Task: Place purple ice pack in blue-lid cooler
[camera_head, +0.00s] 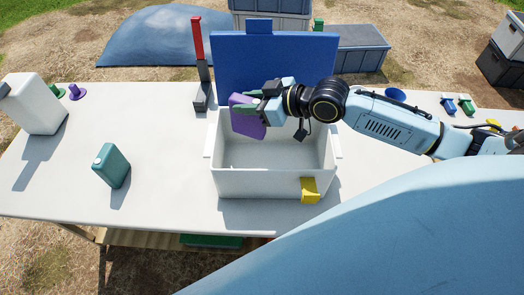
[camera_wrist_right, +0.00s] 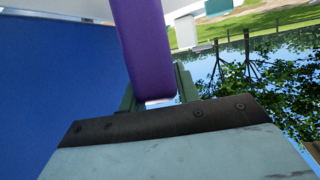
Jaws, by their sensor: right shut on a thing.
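The purple ice pack (camera_head: 246,117) is held by my right gripper (camera_head: 256,97); it hangs tilted over the left back part of the open cooler. The cooler (camera_head: 258,184) is a white box with its blue lid (camera_head: 277,68) standing upright behind it and a yellow latch (camera_head: 310,190) on its front. In the right wrist view, the purple ice pack (camera_wrist_right: 143,45) sits between the green fingers, and the blue lid (camera_wrist_right: 55,90) fills the left side. The part of the cooler's floor that shows looks empty. My left gripper is not seen.
A teal jug (camera_head: 112,166) stands on the white table (camera_head: 60,190) left of the cooler. A white jug (camera_head: 36,104) stands at the far left. A red-handled tool (camera_head: 199,60) stands upright beside the lid. The table between the teal jug and the cooler is clear.

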